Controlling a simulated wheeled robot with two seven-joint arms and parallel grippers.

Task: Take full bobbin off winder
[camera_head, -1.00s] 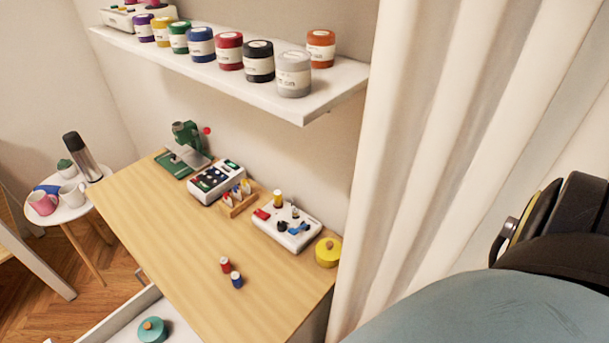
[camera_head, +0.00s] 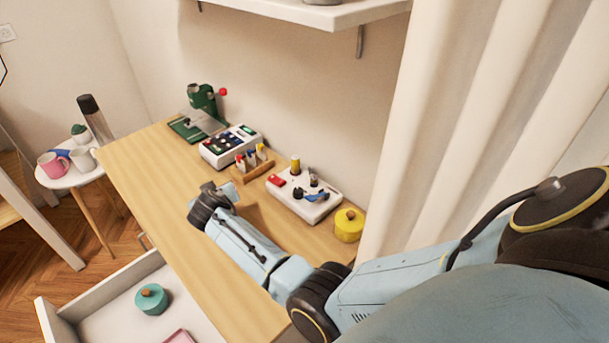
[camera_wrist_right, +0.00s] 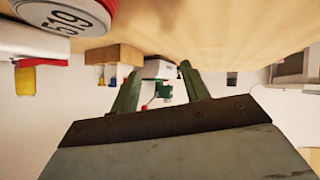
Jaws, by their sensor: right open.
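The white winder (camera_head: 318,208) sits on the table's right part, with a yellow spool (camera_head: 295,165) standing on its back, a red part at the left and a blue lever in front. Small dark parts stand on it; I cannot tell which is the full bobbin. My right arm reaches in over the table, its wrist end left of and in front of the winder. In the right wrist view, inverted, my right gripper (camera_wrist_right: 160,69) is open, with nothing between its fingers. A white machine edge with a yellow spool (camera_wrist_right: 25,78) shows at left. My left gripper is out of view.
A red spool labelled 519 (camera_wrist_right: 68,14) is close to the right wrist camera. A wooden rack (camera_head: 254,172), control box (camera_head: 218,153) and green machine (camera_head: 203,103) stand left of the winder. A yellow pot (camera_head: 349,226) stands right, beside the curtain (camera_head: 455,100). An open drawer (camera_head: 100,305) sticks out in front.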

